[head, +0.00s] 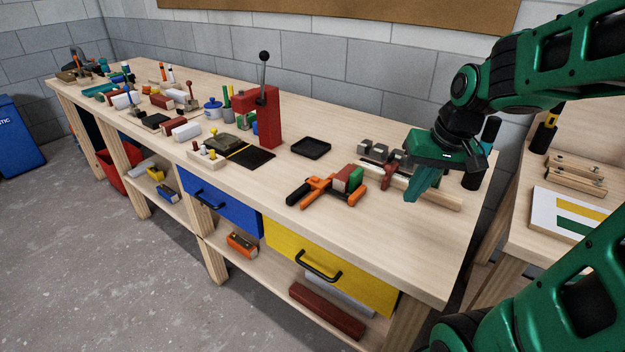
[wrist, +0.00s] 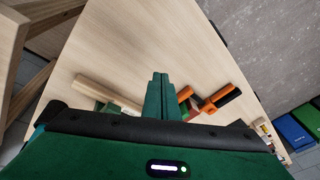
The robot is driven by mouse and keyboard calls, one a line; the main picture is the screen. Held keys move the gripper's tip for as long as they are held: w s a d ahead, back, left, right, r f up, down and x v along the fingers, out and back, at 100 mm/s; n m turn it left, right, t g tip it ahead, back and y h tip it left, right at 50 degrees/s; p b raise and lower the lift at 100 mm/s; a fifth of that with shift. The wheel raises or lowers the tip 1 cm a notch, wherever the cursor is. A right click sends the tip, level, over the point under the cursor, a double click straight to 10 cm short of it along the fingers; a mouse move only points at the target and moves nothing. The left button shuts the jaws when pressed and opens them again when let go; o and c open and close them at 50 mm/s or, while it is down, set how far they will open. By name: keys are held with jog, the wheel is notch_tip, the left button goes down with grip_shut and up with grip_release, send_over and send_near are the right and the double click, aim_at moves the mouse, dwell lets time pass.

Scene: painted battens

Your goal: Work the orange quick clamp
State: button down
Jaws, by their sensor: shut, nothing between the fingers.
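In the wrist view the clamp (wrist: 208,107) is right of my fingers, partly hidden behind my gripper body. My gripper (head: 411,198) is shut and empty, pointing down to the right of the clamp, apart from it. Its fingers (wrist: 160,80) show together in the wrist view.
A pale wooden batten (head: 442,199) lies below my gripper, with a dark red clamp-like fixture (head: 389,175) beside it. A black tray (head: 311,148) and a red lever press (head: 263,118) stand behind. The bench front right of the clamp is clear.

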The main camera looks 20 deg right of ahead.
jog(key=w+a+r+n+t+y, duration=0.1)
jog(key=w+a, duration=0.2)
jog(key=w, duration=0.4)
jog(key=w+a+r+n+t+y, duration=0.1)
jog(key=w+a, duration=0.3)
jog(key=w, duration=0.3)
notch_tip(320, 180, up, 2)
jog(key=n+t+y, duration=0.1)
jog(key=t+y, duration=0.1)
jog(key=y, duration=0.1)
send_over(320, 182)
jog(key=shift+f, duration=0.15)
jog(key=shift+f, duration=4.25)
jog(key=shift+f, duration=0.2)
jog(key=shift+f, duration=0.15)
jog(key=shift+f, duration=0.5)
jog(key=shift+r, duration=0.9)
